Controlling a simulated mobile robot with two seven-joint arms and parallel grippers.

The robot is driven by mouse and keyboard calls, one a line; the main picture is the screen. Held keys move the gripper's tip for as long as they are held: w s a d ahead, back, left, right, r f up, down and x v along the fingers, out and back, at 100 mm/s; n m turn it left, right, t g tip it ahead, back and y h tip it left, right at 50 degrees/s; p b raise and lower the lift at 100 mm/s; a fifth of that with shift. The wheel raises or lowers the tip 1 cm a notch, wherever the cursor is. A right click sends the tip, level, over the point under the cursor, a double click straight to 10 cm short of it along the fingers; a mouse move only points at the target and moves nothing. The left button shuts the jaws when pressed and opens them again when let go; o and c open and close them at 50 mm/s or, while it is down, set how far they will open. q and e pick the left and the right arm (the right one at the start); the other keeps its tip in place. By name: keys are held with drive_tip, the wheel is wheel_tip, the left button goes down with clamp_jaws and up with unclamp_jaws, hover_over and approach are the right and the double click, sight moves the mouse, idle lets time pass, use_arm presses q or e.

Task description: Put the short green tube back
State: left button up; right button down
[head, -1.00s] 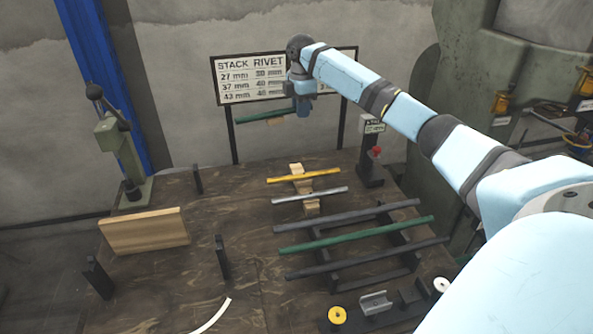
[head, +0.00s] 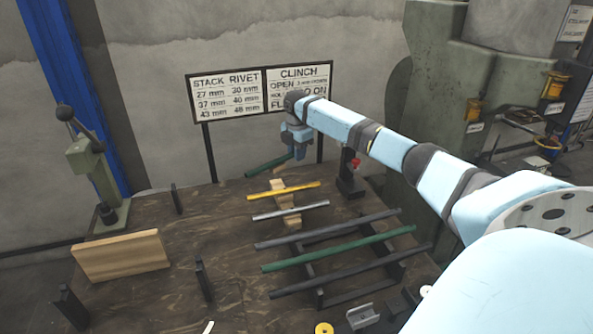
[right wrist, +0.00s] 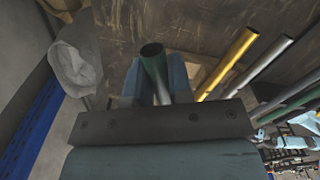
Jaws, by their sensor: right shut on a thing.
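The short green tube (head: 268,166) is in my right gripper (head: 294,153), near the back of the table. It slants, with its left end lower. In the right wrist view the green tube (right wrist: 153,62) stands out between the fingers, its open end showing. My left gripper is out of view.
A black rack (head: 385,267) in front holds dark bars and a long green tube (head: 340,248). A small post with a red knob (head: 352,180) stands right of the gripper. A sign (head: 228,95) is behind. A wooden board (head: 120,256) and a lever press (head: 90,170) are left.

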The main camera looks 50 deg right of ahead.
wheel_tip(320, 180, down, 6)
drive_tip(key=shift+f+b, duration=0.2)
drive_tip(key=shift+b, duration=0.15)
drive_tip(key=shift+r, duration=0.1)
drive_tip(key=c, duration=1)
unclamp_jaws()
drive_tip(key=shift+c, duration=0.2)
wheel_tip(320, 180, up, 12)
drive_tip(key=shift+r+p, duration=0.1)
drive_tip(key=shift+p, duration=0.6)
